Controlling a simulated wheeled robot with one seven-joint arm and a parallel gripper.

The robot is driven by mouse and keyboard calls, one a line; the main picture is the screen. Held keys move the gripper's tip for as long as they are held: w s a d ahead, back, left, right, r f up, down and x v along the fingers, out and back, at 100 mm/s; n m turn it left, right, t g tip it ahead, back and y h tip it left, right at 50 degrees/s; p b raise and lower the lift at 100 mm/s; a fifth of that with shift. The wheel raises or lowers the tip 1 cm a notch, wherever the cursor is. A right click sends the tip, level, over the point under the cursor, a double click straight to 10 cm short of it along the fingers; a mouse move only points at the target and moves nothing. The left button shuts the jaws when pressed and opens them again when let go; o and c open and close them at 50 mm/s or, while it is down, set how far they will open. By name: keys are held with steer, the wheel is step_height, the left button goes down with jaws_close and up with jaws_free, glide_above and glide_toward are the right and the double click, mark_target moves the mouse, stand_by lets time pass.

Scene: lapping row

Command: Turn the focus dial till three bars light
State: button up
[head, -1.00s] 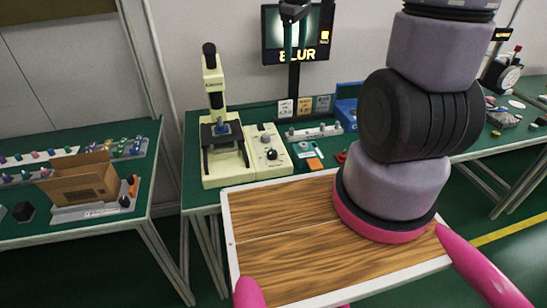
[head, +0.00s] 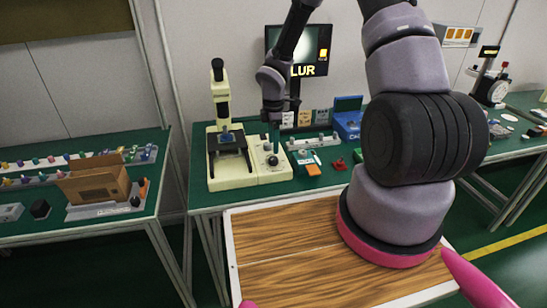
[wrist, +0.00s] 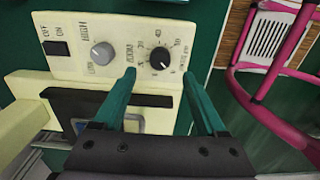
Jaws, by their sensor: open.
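The black focus dial (wrist: 160,59), with a pale pointer mark and numbers around it, sits on the cream control panel (wrist: 80,72); it also shows small on the microscope base in the head view (head: 272,160). My gripper (wrist: 160,76) is open, its teal fingers reaching to either side of the dial's near edge; I cannot tell whether they touch it.
A grey knob (wrist: 102,53) and a black OFF/ON switch (wrist: 57,48) sit beside the dial. The cream microscope (head: 221,100) stands close left. An orange item (head: 313,169) and a blue box (head: 347,124) lie to the right on the green bench.

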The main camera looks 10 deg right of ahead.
mark_target(273, 158)
step_height(273, 158, down, 7)
steer(key=shift+r, duration=0.2)
jaws_close()
